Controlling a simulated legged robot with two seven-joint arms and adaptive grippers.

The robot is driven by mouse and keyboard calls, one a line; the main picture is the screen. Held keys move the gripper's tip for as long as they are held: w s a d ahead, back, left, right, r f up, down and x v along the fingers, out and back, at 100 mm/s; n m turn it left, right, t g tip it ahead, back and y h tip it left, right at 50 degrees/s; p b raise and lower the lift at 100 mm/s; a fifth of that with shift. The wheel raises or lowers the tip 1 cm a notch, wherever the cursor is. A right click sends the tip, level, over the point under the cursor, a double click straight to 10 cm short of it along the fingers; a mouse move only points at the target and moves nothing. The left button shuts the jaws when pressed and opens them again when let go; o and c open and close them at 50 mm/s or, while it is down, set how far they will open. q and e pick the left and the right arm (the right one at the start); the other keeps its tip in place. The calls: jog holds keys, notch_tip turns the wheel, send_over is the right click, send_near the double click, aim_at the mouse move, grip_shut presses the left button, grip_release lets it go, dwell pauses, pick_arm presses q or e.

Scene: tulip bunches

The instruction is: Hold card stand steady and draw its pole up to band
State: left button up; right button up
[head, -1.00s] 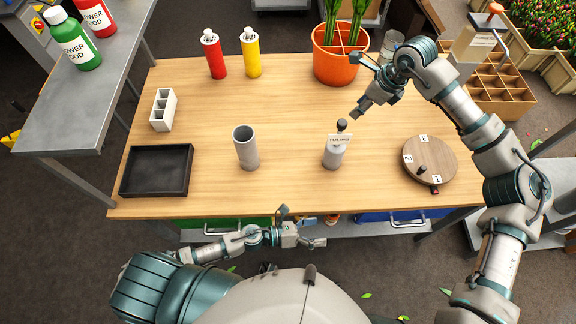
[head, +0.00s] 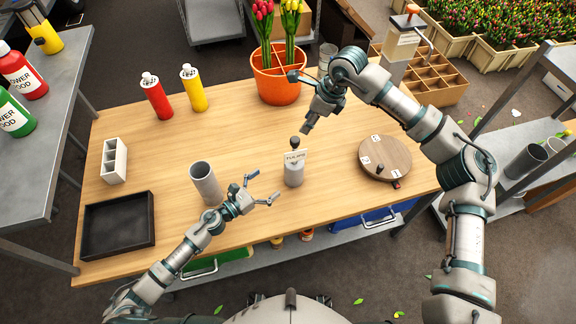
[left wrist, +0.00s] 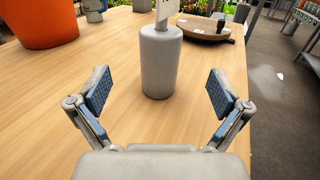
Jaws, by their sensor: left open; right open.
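The card stand (head: 293,175) stands upright on the wooden table, a grey cylinder with a white card marked "TULIPS" (head: 295,157) and a dark knob (head: 295,142) on top. My left gripper (head: 262,187) is open to the left of the stand and apart from it. In the left wrist view the stand's grey base (left wrist: 161,62) shows ahead, between the open fingers (left wrist: 158,95) and beyond them; its top is cut off. My right gripper (head: 305,130) is open, above and just behind the knob. I cannot make out a band on the pole.
A grey empty cylinder (head: 205,183) stands close to my left gripper. A round wooden turntable (head: 385,158) with number tags is right of the stand. An orange pot (head: 276,84), red bottle (head: 157,97) and yellow bottle (head: 193,90) stand behind. A black tray (head: 119,226) lies at front left.

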aim_at(292, 164)
pick_arm(q)
jog(key=x, duration=1.1)
jog(key=shift+w+d, duration=0.15)
jog(key=shift+d, duration=0.05)
jog(key=c, duration=1.6)
jog(key=shift+o, duration=0.2)
